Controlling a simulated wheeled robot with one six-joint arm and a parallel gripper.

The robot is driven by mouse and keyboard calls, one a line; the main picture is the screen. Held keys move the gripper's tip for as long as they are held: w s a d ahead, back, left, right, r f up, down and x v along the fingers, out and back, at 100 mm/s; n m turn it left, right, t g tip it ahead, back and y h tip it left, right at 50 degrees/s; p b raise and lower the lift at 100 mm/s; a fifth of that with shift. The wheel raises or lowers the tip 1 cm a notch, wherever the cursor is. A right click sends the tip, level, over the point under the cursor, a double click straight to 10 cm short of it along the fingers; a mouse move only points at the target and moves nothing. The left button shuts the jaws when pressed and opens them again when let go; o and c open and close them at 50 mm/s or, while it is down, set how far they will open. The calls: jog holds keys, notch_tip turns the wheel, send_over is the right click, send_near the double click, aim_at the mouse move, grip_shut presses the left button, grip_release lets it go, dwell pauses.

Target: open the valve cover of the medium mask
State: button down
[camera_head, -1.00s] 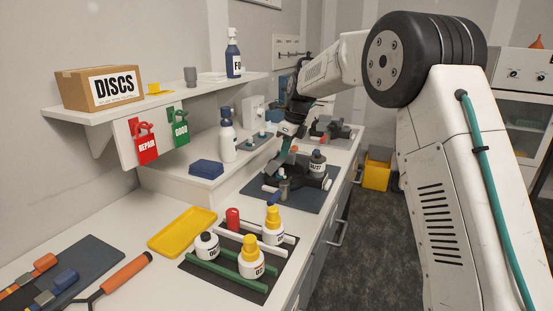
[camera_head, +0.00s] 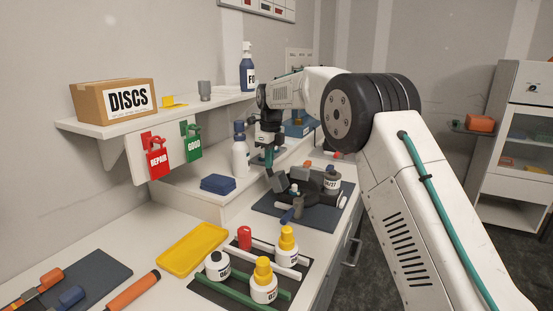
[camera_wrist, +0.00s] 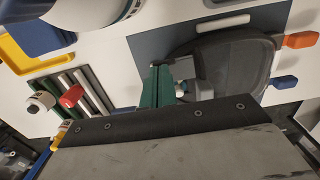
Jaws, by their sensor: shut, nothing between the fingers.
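A dark mask (camera_head: 313,190) lies on a dark blue mat (camera_head: 262,207) in the middle of the bench, with a labelled grey canister (camera_head: 331,184) on it. Grey block-like parts (camera_head: 279,183) stand at its left side. I cannot tell which part is the valve cover or whether it is open. My gripper (camera_head: 269,160) is above the mask's left rear side, pointing down. In the wrist view its teal fingers (camera_wrist: 156,88) are shut and empty beside a small grey part (camera_wrist: 184,72) at the edge of the dark mask (camera_wrist: 235,65). The lower wrist view is blocked by a grey surface.
A spray bottle (camera_head: 240,158) and blue cloths (camera_head: 218,184) stand left of the gripper. A rack of bottles (camera_head: 264,284) and a yellow tray (camera_head: 193,249) are nearer. A shelf (camera_head: 120,124) with a DISCS box (camera_head: 115,98) runs above the bench.

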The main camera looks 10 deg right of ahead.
jog(key=shift+w+a+f, duration=0.65)
jog(key=shift+a, duration=0.15)
jog(key=shift+r, duration=0.1)
